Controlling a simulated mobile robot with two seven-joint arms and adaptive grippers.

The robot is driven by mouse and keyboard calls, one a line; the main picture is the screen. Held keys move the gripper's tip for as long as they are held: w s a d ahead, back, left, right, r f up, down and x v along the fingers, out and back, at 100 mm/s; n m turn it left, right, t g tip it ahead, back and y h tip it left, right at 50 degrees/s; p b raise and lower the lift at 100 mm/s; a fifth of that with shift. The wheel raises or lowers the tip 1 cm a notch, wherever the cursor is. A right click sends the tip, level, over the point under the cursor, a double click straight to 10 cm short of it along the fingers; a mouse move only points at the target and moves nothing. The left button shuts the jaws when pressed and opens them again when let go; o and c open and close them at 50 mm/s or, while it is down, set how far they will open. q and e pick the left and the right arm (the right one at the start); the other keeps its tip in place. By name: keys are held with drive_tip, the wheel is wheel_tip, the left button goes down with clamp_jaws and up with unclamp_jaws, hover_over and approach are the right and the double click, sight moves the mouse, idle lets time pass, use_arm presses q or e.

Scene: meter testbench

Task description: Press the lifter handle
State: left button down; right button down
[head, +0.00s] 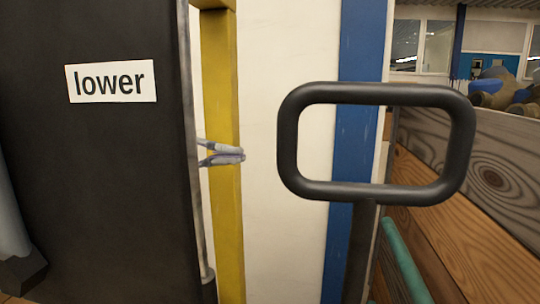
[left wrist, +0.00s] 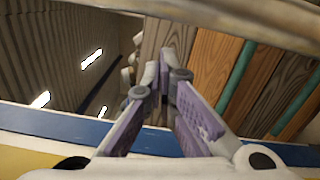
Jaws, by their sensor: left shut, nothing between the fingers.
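The lifter handle (head: 375,190) is a dark rounded rectangular loop on a dark stem. It stands upright in the right half of the head view. My left gripper (head: 242,155) shows beside the yellow post, left of the loop, with a gap between them in the picture. Its fingers are closed and empty. In the left wrist view the purple fingers of the left gripper (left wrist: 172,65) meet at their tips. A pale bar (left wrist: 210,12) crosses the top of that view; I cannot tell whether it is the handle. My right gripper is in neither view.
A black panel (head: 95,190) with a white "lower" label (head: 111,81) fills the left of the head view. A yellow post (head: 220,70), a white surface (head: 285,250) and a blue post (head: 360,45) stand between panel and handle. Wooden boards (head: 450,240) lie at the right.

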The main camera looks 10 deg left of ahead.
use_arm(q)
drive_tip(key=s+d+r+p, duration=0.1)
drive_tip(key=s+d+p, duration=0.1)
drive_tip(key=s+d, duration=0.2)
drive_tip(key=d, duration=0.3)
drive_tip(key=shift+d, duration=0.4)
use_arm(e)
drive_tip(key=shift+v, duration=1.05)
use_arm(q)
drive_tip(key=shift+s, duration=0.2)
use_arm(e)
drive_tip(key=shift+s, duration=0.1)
